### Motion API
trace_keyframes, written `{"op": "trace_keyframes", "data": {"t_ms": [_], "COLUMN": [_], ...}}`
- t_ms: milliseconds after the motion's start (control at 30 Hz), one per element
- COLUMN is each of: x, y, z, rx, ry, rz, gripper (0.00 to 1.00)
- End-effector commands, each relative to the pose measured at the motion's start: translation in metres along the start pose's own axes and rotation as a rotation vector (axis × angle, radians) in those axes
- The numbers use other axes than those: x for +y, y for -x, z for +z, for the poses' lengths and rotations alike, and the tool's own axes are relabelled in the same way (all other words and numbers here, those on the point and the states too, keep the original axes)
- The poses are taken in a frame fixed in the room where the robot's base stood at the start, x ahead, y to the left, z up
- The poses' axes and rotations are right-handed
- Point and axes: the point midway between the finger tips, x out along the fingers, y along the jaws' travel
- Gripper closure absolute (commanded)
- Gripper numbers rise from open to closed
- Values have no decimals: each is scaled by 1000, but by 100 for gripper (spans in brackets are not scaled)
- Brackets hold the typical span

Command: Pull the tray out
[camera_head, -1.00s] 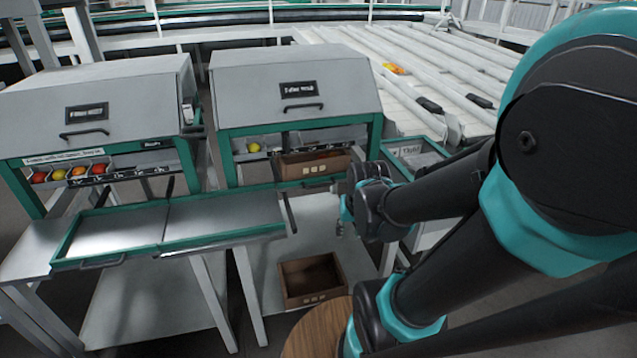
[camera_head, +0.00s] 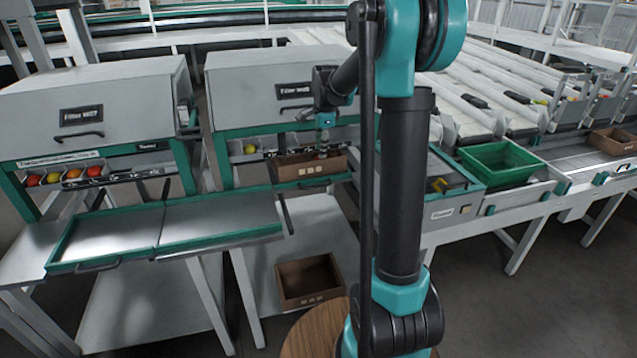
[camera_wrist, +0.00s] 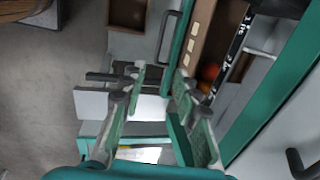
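The right cabinet (camera_head: 262,90) has a green-edged front tray (camera_head: 262,188) that looks pushed in, with a brown box (camera_head: 296,167) standing on it. A dark bar handle on the tray front (camera_wrist: 169,36) shows in the wrist view, ahead of my fingers. My gripper (camera_head: 325,148) hangs at the tray's front, by the right end of the brown box. In the wrist view my gripper (camera_wrist: 158,84) is open with nothing between its fingers. Whether it touches the tray is not clear.
The left cabinet (camera_head: 95,100) has a tray (camera_head: 110,233) sticking out, with another panel (camera_head: 222,220) beside it. A brown crate (camera_head: 309,280) sits on the lower shelf. A green crate (camera_head: 498,160) stands on the right counter. Open floor lies at the lower right.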

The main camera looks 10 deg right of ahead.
Motion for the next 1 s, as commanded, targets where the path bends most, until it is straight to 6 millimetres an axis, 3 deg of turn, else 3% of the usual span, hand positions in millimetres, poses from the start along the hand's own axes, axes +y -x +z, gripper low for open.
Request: {"op": "trace_keyframes", "data": {"t_ms": [700,1000], "x": [1,1], "y": [-132,-164], "z": [0,0], "rx": [0,0], "ry": [4,4], "rz": [0,0], "gripper": [69,69]}}
